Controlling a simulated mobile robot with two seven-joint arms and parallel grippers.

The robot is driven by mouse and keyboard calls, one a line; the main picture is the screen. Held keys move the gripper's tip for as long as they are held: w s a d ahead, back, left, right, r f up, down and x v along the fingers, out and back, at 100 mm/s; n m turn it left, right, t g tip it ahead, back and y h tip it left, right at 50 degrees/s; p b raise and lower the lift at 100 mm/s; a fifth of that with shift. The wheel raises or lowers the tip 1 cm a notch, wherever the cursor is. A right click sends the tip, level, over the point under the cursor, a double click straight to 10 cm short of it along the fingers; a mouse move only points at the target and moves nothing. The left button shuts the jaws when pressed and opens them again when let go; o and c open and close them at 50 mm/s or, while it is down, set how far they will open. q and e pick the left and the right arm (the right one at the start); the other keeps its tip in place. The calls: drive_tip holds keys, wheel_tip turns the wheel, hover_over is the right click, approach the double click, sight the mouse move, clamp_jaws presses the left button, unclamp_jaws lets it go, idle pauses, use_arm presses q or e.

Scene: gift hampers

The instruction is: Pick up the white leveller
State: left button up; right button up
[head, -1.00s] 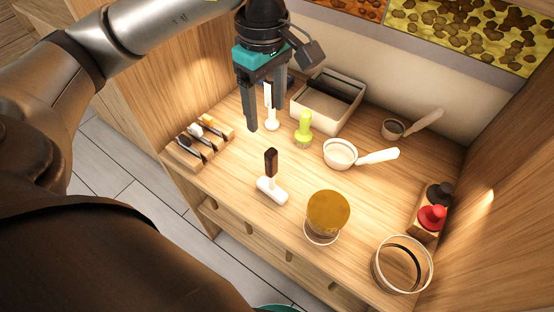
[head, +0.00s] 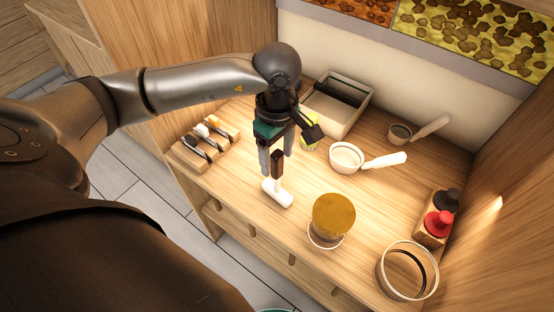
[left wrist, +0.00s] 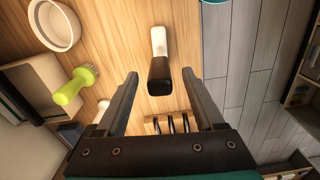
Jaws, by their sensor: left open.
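The white leveller has a white T-shaped head (head: 277,193) lying on the wooden counter and a dark brown handle (head: 277,166) standing up from it. In the left wrist view its white head (left wrist: 158,38) is beyond the dark handle end (left wrist: 161,76). My left gripper (head: 276,162) is open and points down over the leveller. In the left wrist view the handle end shows between the two fingertips, with a gap on each side. I cannot tell how far down the fingers reach along it. My right gripper is out of view.
A green-handled tool (left wrist: 75,86) stands behind my left gripper, near a pale box (head: 352,118). A white pan (head: 346,157) is to the right. A gold-topped jar (head: 333,215) stands at front right. A wooden tool rack (head: 181,154) is at the left.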

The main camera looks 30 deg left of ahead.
use_arm(q)
clamp_jaws()
idle(0.6)
